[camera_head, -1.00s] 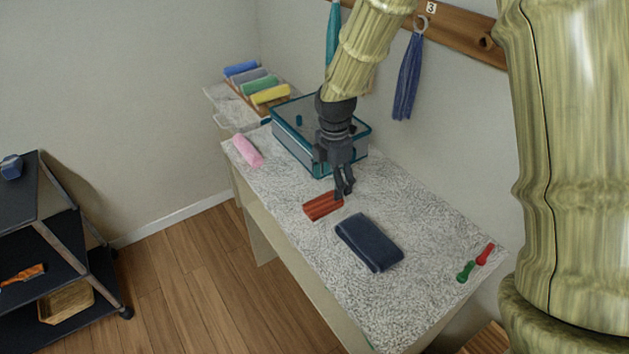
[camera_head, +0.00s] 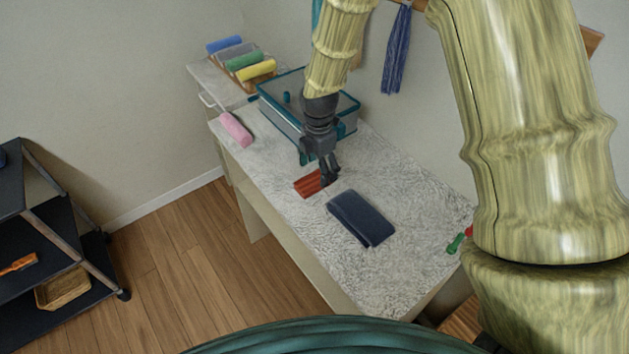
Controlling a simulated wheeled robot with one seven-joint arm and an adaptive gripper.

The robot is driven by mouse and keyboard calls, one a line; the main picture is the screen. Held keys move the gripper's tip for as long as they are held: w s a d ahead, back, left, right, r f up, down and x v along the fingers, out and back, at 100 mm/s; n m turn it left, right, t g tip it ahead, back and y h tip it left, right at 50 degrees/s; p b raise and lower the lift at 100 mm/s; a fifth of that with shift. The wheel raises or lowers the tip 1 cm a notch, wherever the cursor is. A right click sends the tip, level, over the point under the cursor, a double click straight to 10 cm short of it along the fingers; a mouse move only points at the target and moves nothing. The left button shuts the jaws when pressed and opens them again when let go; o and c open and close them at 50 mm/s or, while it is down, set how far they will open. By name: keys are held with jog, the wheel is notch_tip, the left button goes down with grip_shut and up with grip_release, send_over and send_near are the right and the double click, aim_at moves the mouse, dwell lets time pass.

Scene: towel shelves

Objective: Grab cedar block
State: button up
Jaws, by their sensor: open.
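The cedar block (camera_head: 307,184) looks like a reddish-brown, grooved block lying flat on the pale textured tabletop (camera_head: 400,265). My gripper (camera_head: 327,180) is open and points down at the block's right end. Its dark fingers overlap that end in the picture. I cannot tell whether they touch the block or stand on either side of it. The right end of the block is partly hidden by the fingers.
A dark blue folded towel (camera_head: 361,217) lies just right of the block. A teal-edged clear box (camera_head: 345,127) stands behind my gripper. A pink roll (camera_head: 236,129) lies at the left edge. Green and red items (camera_head: 456,243) are at the right.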

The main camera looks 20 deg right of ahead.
aim_at(316, 178)
jog(key=shift+w+a+f+p, duration=0.15)
jog(key=shift+f+p, duration=0.2)
jog(key=shift+f, duration=0.25)
jog(key=shift+w+a+f+p, duration=0.1)
jog(key=shift+f+p, duration=0.2)
jog(key=shift+f, duration=1.4)
jog(key=c, duration=1.1)
